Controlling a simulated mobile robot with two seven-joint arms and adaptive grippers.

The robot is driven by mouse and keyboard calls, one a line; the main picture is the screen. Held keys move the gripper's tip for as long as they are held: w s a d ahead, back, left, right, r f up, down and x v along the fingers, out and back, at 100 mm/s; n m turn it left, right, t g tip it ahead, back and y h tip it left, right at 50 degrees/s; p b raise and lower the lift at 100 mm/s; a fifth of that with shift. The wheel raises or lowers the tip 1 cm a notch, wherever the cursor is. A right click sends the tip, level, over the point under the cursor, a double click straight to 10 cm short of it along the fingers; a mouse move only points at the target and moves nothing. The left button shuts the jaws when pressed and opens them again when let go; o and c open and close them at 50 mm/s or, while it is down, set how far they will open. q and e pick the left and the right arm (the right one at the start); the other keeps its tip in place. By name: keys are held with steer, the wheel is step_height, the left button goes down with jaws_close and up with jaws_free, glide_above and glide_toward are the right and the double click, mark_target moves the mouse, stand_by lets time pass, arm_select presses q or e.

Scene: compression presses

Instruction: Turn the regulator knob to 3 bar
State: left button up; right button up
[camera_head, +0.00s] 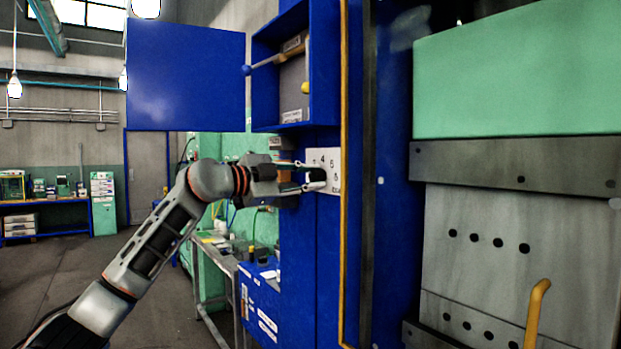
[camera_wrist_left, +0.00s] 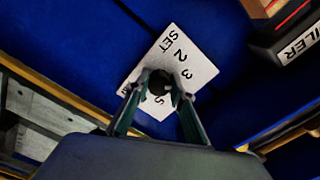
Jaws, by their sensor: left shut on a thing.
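The regulator knob is small and black, on a white number plate (camera_head: 335,157) fixed to the blue press column. In the left wrist view the knob (camera_wrist_left: 159,84) sits between my fingertips, and the plate (camera_wrist_left: 190,57) shows SET, 2, 3 and a partly covered 5. My left gripper (camera_head: 316,180) reaches in from the left and is shut on the knob; it also shows in the left wrist view (camera_wrist_left: 158,90). The fingers hide part of the plate. I cannot tell which number the knob points to. My right gripper is not in view.
A blue cabinet (camera_head: 262,80) with its door (camera_head: 185,80) swung open hangs above my left arm. A yellow pipe (camera_head: 345,230) runs down just right of the plate. The green and grey press (camera_head: 515,85) stands at the right. A workbench (camera_head: 238,262) stands below and behind my arm.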

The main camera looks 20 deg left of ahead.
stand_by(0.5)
arm_select(q)
steer(key=o, duration=1.1)
steer(key=v, duration=1.2)
